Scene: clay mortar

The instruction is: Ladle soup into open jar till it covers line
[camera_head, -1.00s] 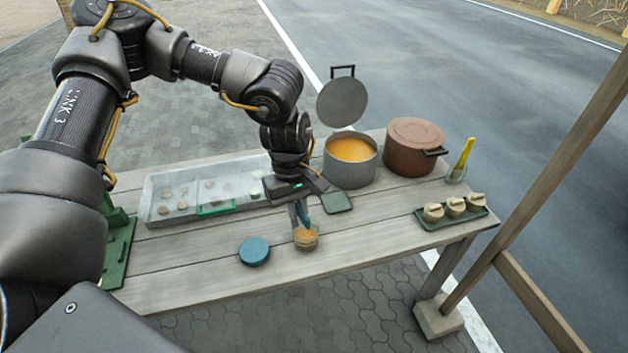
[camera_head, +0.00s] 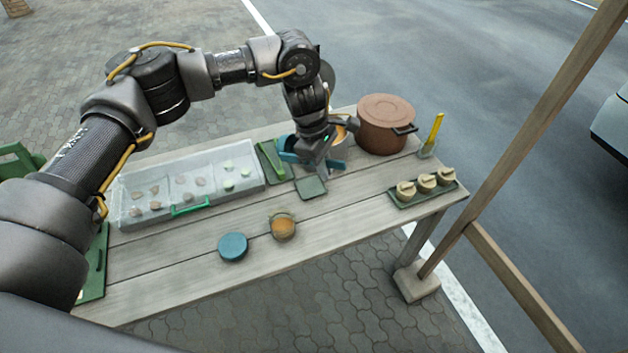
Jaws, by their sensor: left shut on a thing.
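My left gripper (camera_head: 322,168) is shut on the teal-handled ladle (camera_head: 290,158), above the back of the table in front of the soup pot. The ladle's bowl cannot be made out. The soup pot (camera_head: 351,124) is mostly hidden behind my left arm; a little orange soup shows. The open jar (camera_head: 283,226) stands upright near the front of the table, clear of the gripper, with orange soup inside. Its line cannot be made out. A round blue lid (camera_head: 233,246) lies just left of the jar. My right gripper is out of view.
A brown lidded pot (camera_head: 386,124) stands right of the soup pot. A clear-lidded case (camera_head: 190,190) lies at left. A dark green square (camera_head: 310,187) lies below my gripper. A green tray (camera_head: 430,193) of capped jars and a cup with a yellow tool (camera_head: 435,130) are at right.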

